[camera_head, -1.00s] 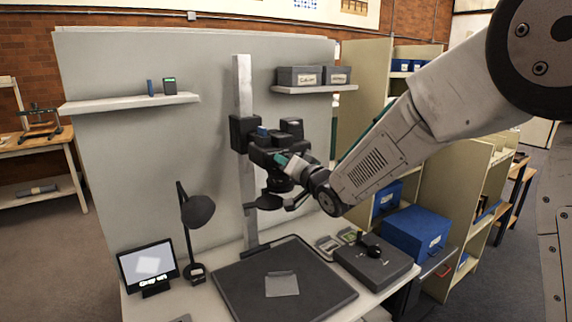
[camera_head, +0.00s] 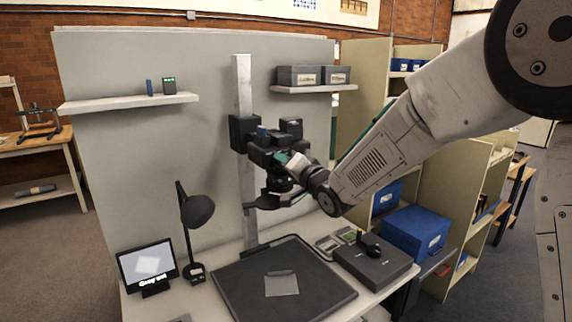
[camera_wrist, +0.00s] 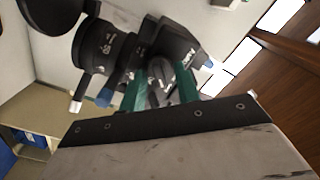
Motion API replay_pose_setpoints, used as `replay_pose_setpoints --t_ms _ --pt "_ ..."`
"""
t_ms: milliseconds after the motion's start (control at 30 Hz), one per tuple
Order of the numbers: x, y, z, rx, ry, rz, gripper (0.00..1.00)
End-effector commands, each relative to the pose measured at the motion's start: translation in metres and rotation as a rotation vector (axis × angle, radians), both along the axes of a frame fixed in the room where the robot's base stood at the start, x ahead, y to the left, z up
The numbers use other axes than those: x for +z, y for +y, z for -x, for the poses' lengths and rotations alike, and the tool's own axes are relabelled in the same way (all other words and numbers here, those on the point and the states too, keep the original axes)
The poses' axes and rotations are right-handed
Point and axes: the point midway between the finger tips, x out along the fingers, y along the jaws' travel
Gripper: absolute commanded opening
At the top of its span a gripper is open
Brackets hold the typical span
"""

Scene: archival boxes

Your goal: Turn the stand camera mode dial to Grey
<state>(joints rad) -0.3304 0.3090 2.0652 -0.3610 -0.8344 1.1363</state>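The stand camera (camera_head: 279,157) is a black body with a lens, mounted on an upright grey column (camera_head: 245,150). In the wrist view its lens (camera_wrist: 103,48) is at upper left. The round grey mode dial (camera_wrist: 162,84) is between the green fingers of my gripper (camera_wrist: 160,88). One finger lies on each side of the dial, very near it; I cannot tell whether they press on it. The dial's marks are too small to read. In the head view my gripper (camera_head: 284,160) is at the camera's right side. A small monitor (camera_head: 147,264) shows a pale square and text starting with "Gray".
A dark copy board (camera_head: 320,291) with a grey sheet (camera_head: 281,284) lies below the camera. A desk lamp (camera_head: 197,210) stands to its left, a grey control box (camera_head: 372,266) to its right. A blue box (camera_head: 416,230) is farther right. Shelves flank the column.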

Motion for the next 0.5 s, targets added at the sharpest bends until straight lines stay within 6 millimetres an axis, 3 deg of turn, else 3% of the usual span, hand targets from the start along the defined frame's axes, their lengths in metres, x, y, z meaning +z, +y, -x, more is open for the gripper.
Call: replay_pose_setpoints --t_ms 300,500 --pt "0.001 -0.002 0.002 -0.001 -0.002 0.0 0.33" --pt "0.001 -0.018 0.025 -0.001 -0.002 0.0 0.33"
